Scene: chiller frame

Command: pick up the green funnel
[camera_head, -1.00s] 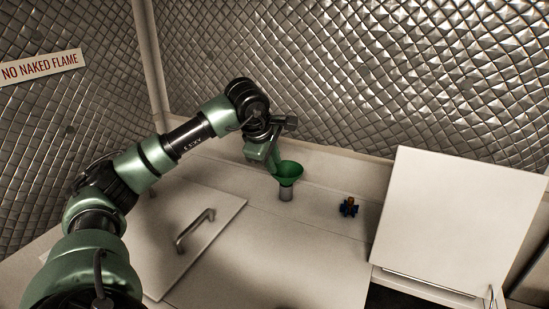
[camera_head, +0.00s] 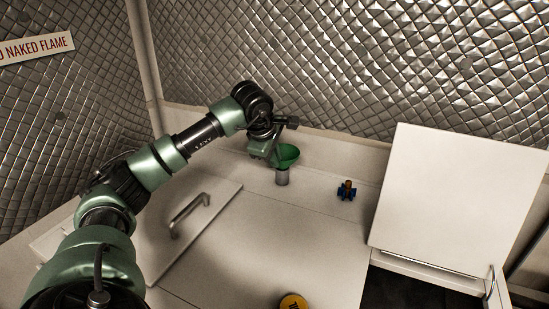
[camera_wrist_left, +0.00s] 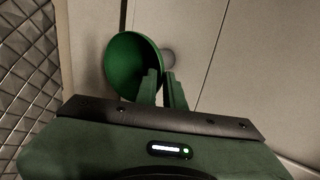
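The green funnel (camera_head: 288,155) sits in the top of a small grey cylinder (camera_head: 282,178) on the white worktop near the back wall. My left gripper (camera_head: 274,157) is at the funnel's left side in the head view. In the left wrist view, the funnel (camera_wrist_left: 126,62) opens toward the camera, and the fingers of my left gripper (camera_wrist_left: 162,78) lie at its rim, one overlapping the bowl and one outside. A narrow gap shows between the fingers. I cannot tell whether they press on the rim. My right gripper is not in view.
A handled lid (camera_head: 211,214) lies at left; a raised white lid (camera_head: 447,190) stands at right beside a dark opening. The middle worktop is clear.

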